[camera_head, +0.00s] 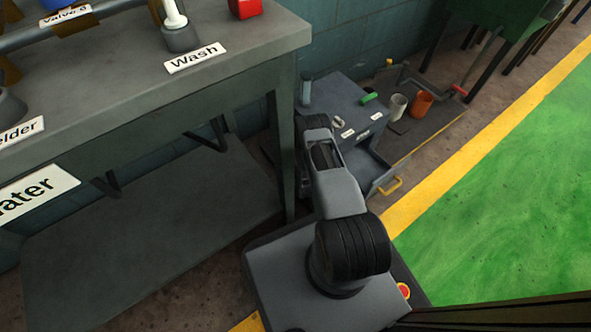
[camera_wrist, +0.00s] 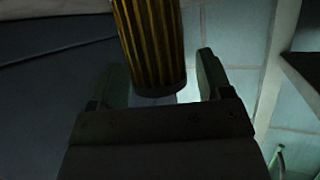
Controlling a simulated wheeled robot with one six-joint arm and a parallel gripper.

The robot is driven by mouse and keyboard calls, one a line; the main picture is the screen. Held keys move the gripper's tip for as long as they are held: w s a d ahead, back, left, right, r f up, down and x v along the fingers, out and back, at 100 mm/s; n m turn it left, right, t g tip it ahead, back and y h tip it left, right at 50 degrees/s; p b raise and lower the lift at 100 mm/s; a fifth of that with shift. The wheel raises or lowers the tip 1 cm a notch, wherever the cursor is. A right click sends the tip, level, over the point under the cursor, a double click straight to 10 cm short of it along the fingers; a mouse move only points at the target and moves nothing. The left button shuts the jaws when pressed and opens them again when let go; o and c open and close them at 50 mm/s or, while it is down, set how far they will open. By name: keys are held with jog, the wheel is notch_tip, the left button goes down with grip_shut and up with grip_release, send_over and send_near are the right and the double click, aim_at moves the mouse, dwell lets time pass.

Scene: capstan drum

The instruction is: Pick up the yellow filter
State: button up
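The yellow filter (camera_wrist: 150,40) shows in the wrist view as a ribbed yellow-and-dark cylinder with a dark end rim. It comes in from the top of the picture, and its far end is cut off. My gripper (camera_wrist: 160,62) is open, with one finger on each side of the filter's near end. A gap shows between the filter and each finger, wider on the right. I cannot tell how far apart they are in depth. In the head view my arm reaches toward a blue-grey cabinet; the gripper and the filter cannot be made out there.
The blue-grey cabinet (camera_head: 345,100) has labels, a green item (camera_head: 369,98) and a yellow handle (camera_head: 390,186). A white cup (camera_head: 397,106) and an orange cup (camera_head: 421,103) stand beyond. A grey workbench (camera_head: 130,85) fills the left. Green floor (camera_head: 510,190) on the right is clear.

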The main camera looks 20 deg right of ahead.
jog(key=c, duration=0.9)
jog(key=shift+o, duration=0.2)
jog(key=shift+r, duration=0.1)
